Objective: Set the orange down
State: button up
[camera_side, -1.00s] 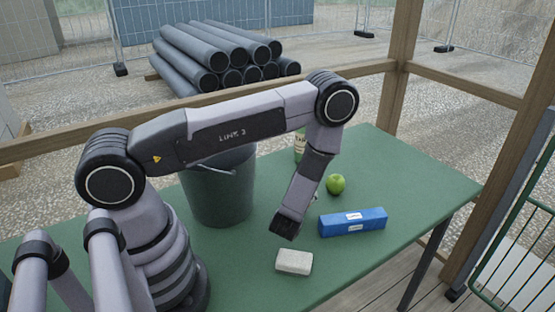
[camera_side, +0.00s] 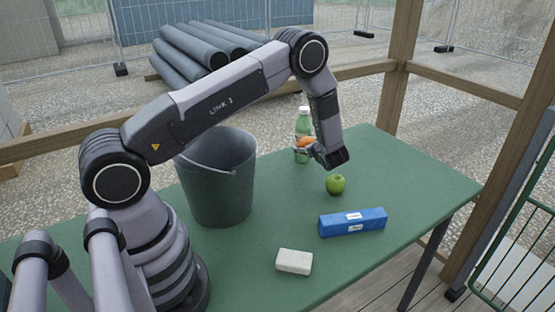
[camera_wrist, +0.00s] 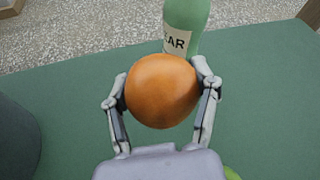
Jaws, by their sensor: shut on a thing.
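The orange (camera_wrist: 162,90) is between the two fingers of my gripper (camera_wrist: 160,92), which is shut on it, in the wrist view. In the side view the orange (camera_side: 306,142) shows partly at my gripper (camera_side: 308,148), above the green table (camera_side: 250,255). A green bottle (camera_side: 303,120) stands upright just behind the orange. The bottle (camera_wrist: 186,22) also shows behind the orange in the wrist view, its label partly covered. The exact gap between the orange and the table is hard to tell.
A green apple (camera_side: 336,185) lies near my gripper. A blue box (camera_side: 352,222) and a pale block (camera_side: 294,262) lie toward the front. A dark bucket (camera_side: 218,190) stands to the left. The tabletop between the bucket and the blue box is clear.

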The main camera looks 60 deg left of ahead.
aim_at(303, 178)
jog(key=f, duration=1)
jog(key=shift+w+a, duration=0.15)
jog(key=shift+a, duration=0.05)
jog(key=shift+f, duration=0.1)
jog(key=o, duration=1.2)
jog(key=shift+o, duration=0.2)
